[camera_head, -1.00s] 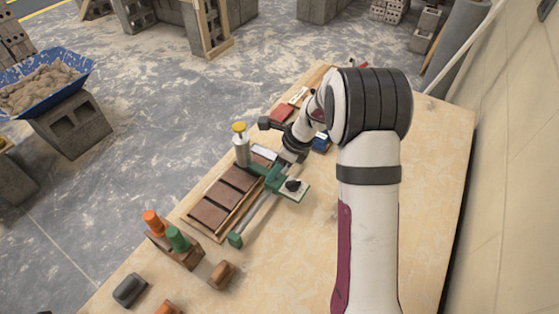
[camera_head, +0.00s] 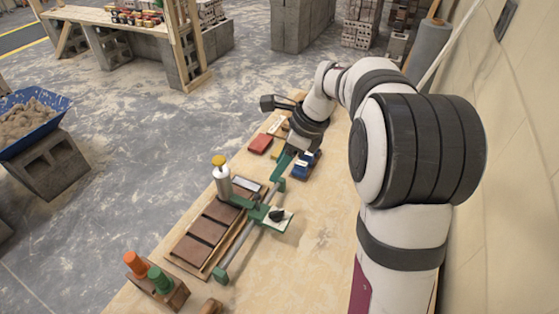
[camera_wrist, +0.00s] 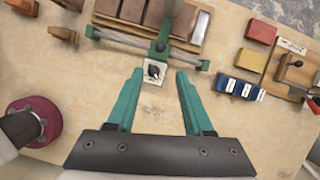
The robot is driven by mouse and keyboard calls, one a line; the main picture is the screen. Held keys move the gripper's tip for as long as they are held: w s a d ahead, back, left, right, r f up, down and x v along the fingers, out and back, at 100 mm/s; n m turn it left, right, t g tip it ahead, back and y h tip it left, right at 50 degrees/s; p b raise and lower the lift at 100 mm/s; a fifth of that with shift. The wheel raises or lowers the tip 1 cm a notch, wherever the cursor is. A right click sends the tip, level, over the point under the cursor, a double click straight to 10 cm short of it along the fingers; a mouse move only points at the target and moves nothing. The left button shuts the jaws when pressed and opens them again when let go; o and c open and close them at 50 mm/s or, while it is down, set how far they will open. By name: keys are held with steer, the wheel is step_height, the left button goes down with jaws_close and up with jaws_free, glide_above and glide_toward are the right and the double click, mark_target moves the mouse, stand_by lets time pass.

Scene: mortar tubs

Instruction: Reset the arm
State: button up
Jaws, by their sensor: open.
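My gripper (camera_wrist: 155,100) is open and empty in the wrist view, its two green fingers apart above the bare wooden table. Ahead of the fingertips is a green clamp with a white plate and black knob (camera_wrist: 154,70). In the head view my arm reaches over the far part of the table, and the green fingers (camera_head: 284,160) show only partly below the wrist. The same clamp's plate (camera_head: 277,218) lies nearer the camera than the gripper.
Brown tiles (camera_head: 208,240) lie in a wooden frame beside a white bottle with a yellow cap (camera_head: 221,178). A blue block group (camera_head: 307,164) and a red block (camera_head: 260,143) lie near my gripper. Orange and green-handled tools (camera_head: 150,274) stand in front. A wall is at right.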

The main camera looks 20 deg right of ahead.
steer(key=s+a+n+g, duration=0.1)
steer(key=s+a+n, duration=0.2)
steer(key=s+n, duration=0.3)
steer(key=s+a+n+h, duration=0.1)
steer(key=s+a+n, duration=0.2)
steer(key=s+n, duration=0.4)
steer(key=s+a+n+g, duration=0.1)
steer(key=s+a+n, duration=0.2)
steer(key=s, duration=1.3)
steer(key=n, duration=0.3)
steer(key=shift+s+a+f+g+h, duration=0.25)
steer(key=shift+s+g+h, duration=0.05)
steer(key=shift+s+h, duration=0.1)
